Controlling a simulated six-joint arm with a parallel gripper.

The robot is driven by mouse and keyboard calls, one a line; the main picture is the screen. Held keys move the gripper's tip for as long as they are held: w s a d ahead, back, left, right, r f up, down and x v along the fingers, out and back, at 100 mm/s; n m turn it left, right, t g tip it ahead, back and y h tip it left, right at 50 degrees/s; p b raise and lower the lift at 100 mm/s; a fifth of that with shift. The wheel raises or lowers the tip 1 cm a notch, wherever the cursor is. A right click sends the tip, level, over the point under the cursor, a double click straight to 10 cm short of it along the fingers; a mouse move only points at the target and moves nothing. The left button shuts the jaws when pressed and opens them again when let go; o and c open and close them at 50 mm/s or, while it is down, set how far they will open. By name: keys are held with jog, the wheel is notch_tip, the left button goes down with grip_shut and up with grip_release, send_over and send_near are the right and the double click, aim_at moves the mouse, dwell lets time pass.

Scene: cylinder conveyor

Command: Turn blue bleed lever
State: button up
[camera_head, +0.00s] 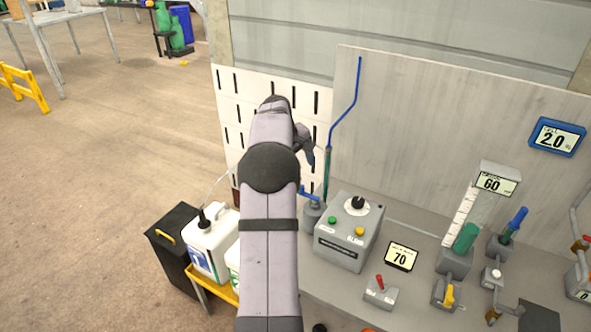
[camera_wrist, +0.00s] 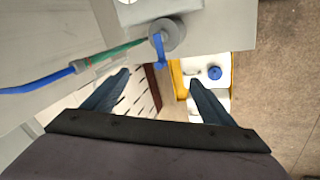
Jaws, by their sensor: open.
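A small blue lever (camera_head: 309,192) sticks out from a grey round fitting (camera_head: 312,214) at the foot of a green and blue line. In the wrist view the blue lever (camera_wrist: 160,48) hangs from the grey fitting (camera_wrist: 170,34), just beyond the fingertips and between them sideways. My gripper (camera_wrist: 158,80) is open with nothing between its fingers. In the head view my gripper (camera_head: 306,145) is above the lever, mostly hidden by my arm. Another blue handle (camera_head: 517,218) stands on a fitting at the right; I cannot read a label on either.
The grey control box (camera_head: 345,235) with knob and buttons stands right of the lever. The green and blue line (camera_head: 328,165) rises beside my gripper. White jugs (camera_head: 212,245) stand in a yellow tray at lower left.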

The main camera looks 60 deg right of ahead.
jog(key=shift+b+x, duration=1.4)
jog(key=shift+x, duration=4)
jog(key=c, duration=1.9)
jog(key=o, duration=0.3)
jog(key=shift+d+r, duration=0.1)
jog(key=shift+r, duration=0.05)
